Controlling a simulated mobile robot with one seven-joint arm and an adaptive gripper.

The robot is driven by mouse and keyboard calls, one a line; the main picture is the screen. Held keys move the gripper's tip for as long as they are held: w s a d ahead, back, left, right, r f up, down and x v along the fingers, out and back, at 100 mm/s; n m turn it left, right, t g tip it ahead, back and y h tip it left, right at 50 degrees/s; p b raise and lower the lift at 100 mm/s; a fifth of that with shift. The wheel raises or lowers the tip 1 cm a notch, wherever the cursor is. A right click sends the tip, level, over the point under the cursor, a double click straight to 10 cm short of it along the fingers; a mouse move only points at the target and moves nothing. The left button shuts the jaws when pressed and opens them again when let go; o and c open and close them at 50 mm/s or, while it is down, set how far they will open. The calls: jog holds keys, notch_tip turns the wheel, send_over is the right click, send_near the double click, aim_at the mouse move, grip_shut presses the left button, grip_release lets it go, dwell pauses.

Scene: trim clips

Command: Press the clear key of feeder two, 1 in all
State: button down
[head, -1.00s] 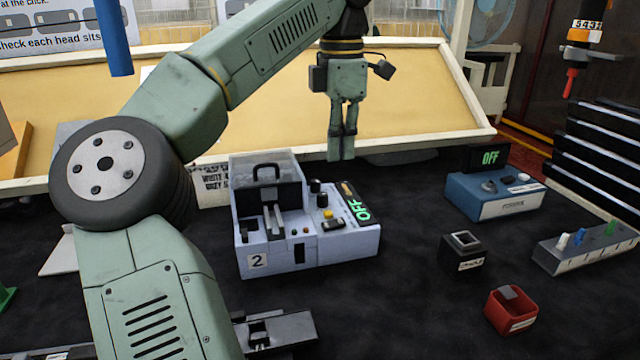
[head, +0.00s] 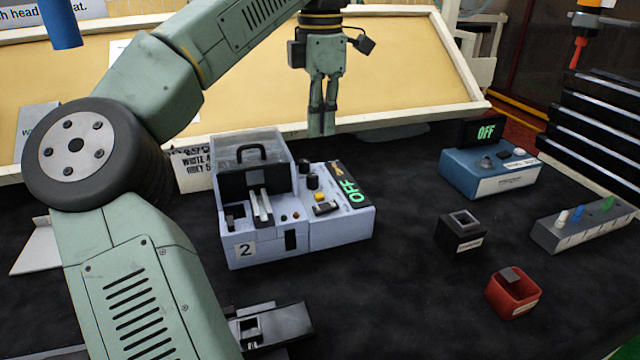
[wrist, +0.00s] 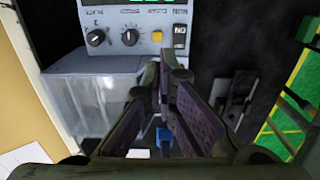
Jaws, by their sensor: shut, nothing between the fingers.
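Feeder two (head: 262,246) is a pale lilac machine with a clear-lidded hopper and a "2" label. Its right-hand panel (head: 340,228) carries dark knobs, a yellow key (head: 320,197), a black switch and a display (head: 350,190) reading OFF in green. In the wrist view, the panel's knobs and yellow key (wrist: 157,36) show beyond the fingers; the lettering is too small to read surely. My gripper (head: 322,132) is shut and empty, pointing down, above and behind the panel in the head view, apart from it. In the wrist view, my gripper (wrist: 166,62) hides part of the machine.
A blue box (head: 490,180) with an OFF display stands at right. A sloped yellow board (head: 400,80) stands behind. Dark bench is clear in front of the panel.

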aim_at(320, 196)
notch_tip(320, 196, down, 12)
jog(key=shift+f+p, duration=0.15)
jog(key=shift+p, duration=0.9)
jog(key=shift+f+b, duration=0.65)
jog(key=shift+f, duration=0.4)
notch_tip(320, 196, up, 4)
jog(key=p, duration=0.3)
jog(key=shift+d+r, duration=0.1)
jog(key=shift+d, duration=0.05)
notch_tip(320, 196, up, 10)
jog(key=b, duration=0.1)
jog(key=shift+r+b, duration=0.2)
jog(key=shift+b, duration=0.1)
